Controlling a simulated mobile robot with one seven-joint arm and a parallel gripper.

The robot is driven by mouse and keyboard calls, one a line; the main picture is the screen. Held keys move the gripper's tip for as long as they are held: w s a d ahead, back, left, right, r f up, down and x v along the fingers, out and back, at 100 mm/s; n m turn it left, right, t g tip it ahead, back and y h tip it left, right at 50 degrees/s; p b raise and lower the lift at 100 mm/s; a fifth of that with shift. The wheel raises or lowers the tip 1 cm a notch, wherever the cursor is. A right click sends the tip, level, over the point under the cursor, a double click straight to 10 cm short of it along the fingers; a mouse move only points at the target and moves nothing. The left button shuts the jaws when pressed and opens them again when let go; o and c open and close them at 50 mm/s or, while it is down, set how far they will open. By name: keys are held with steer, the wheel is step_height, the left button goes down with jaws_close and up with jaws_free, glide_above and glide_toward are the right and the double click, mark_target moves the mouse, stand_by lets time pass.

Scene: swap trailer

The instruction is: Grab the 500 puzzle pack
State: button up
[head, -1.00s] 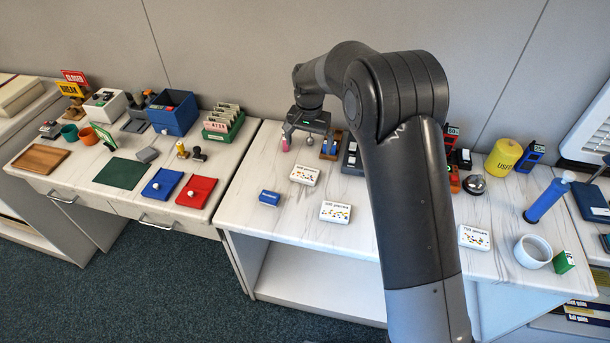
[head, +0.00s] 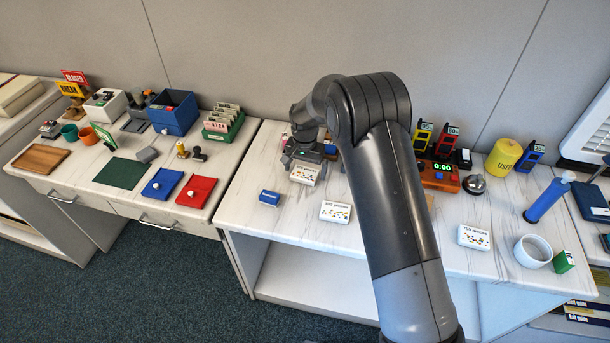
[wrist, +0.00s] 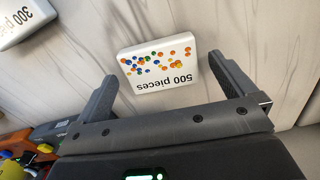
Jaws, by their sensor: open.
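The 500 puzzle pack (wrist: 160,62) is a white box with colored dots and the print "500 pieces". In the wrist view it lies flat on the marbled counter, between the two fingers of my gripper (wrist: 162,70). I cannot tell how high the fingertips are. In the head view my gripper (head: 303,162) is just over the pack (head: 304,175) and partly hides its back.
The 300 pack (wrist: 18,18) lies nearby; a similar white pack (head: 335,211) is to the front right in the head view. A 750 pack (head: 474,237) is farther right. A blue block (head: 269,198) sits to the front left. An orange timer (head: 440,176) stands right.

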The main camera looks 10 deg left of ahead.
steer(key=shift+f, duration=0.45)
steer(key=shift+c, duration=0.6)
steer(key=c, duration=0.9)
